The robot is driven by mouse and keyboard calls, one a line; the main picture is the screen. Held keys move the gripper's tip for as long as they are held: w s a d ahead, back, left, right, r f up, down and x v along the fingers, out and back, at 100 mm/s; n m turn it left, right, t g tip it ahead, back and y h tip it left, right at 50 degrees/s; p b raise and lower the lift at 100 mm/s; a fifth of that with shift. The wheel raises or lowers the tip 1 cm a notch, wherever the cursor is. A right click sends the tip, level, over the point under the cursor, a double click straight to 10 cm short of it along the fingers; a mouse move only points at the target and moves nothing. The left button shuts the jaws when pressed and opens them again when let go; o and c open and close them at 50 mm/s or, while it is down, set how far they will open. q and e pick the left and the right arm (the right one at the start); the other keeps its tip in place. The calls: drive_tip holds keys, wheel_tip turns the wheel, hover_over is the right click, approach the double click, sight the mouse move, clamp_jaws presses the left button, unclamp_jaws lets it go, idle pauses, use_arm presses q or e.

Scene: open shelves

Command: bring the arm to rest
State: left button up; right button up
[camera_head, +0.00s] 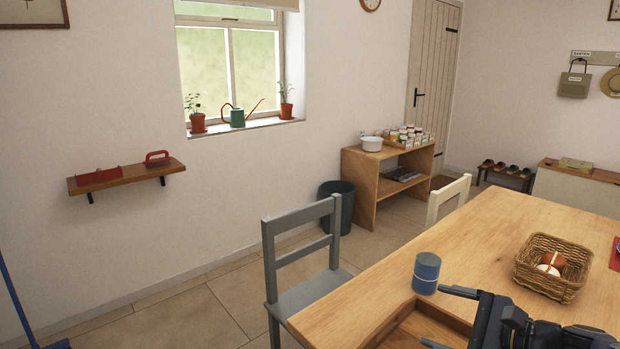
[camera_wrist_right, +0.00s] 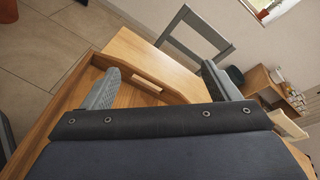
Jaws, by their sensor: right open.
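My right gripper (camera_head: 436,317) reaches over the near edge of the wooden table (camera_head: 480,240) at the bottom right of the head view. Its two fingers are apart, with nothing seen between them. My left gripper is not in view.
A wicker basket (camera_head: 552,268) with round items stands on the table to the right. A grey chair (camera_head: 305,270) stands at the table's left side. Free floor (camera_head: 190,315) lies further left.

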drive_tip(key=s+a+f+n+g+h+b, duration=0.1)
drive_tip(key=s+a+f+n+g+b, duration=0.15)
drive_tip(key=s+n, duration=0.35)
drive_tip(key=s+a+f+n+g+h+b, duration=0.1)
drive_tip(key=s+a+f+n+g, duration=0.1)
drive_tip(key=s+a+f+n, duration=0.35)
drive_tip(key=s+d+f+n+h+b, duration=0.35)
drive_tip(key=s+f+n, duration=0.3)
drive_tip(key=s, duration=0.45)
wheel_tip(320, 180, up, 20)
drive_tip(key=d+p, duration=0.1)
drive_tip(key=p, duration=2)
drive_tip(key=shift+f+h, duration=0.2)
drive_tip(key=shift+h, duration=0.25)
